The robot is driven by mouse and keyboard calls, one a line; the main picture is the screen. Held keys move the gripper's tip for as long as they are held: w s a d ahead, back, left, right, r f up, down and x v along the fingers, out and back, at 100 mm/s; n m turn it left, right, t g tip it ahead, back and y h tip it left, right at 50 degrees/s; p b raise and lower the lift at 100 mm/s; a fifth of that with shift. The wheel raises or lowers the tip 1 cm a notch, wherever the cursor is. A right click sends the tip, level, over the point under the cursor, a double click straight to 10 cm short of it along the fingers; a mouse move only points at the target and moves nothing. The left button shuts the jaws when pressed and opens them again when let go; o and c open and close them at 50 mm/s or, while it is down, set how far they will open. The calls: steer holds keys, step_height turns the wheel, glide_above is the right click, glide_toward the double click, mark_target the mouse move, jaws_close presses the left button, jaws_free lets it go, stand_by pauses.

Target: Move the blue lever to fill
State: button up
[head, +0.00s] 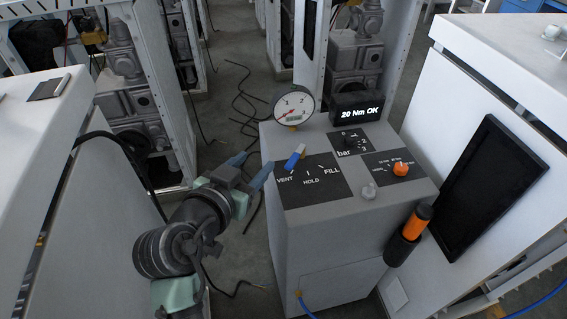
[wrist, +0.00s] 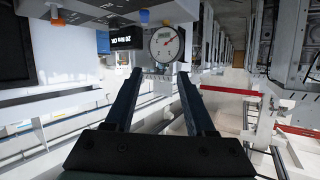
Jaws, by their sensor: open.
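The blue lever (head: 295,158), with a white part at its upper right end, sits on the black VENT/HOLD/FILL plate (head: 318,192) on top of the grey dispenser cabinet. It lies near the VENT side, left of the FILL label. My gripper (head: 252,168) is open and empty, just left of the cabinet top and apart from the lever. In the upside-down wrist view, my two fingers (wrist: 158,76) are spread with nothing between them. A small blue piece of the lever (wrist: 168,21) shows beyond them, by the gauge.
A round gauge (head: 294,105) and a "20 Nm OK" display (head: 357,109) stand behind the plate. A bar dial (head: 349,141), orange knob (head: 401,168) and grey knob (head: 368,190) are to the right. An orange-handled tool (head: 411,229) hangs at the cabinet's right side.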

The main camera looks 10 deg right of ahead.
step_height(320, 180, down, 5)
steer(key=s+g+h, duration=0.1)
steer(key=g, duration=0.1)
glide_toward(291, 161)
steer(key=x, duration=0.7)
steer(key=shift+d+f, duration=0.15)
steer(key=shift+d, duration=0.05)
jaws_close()
stand_by(1.1)
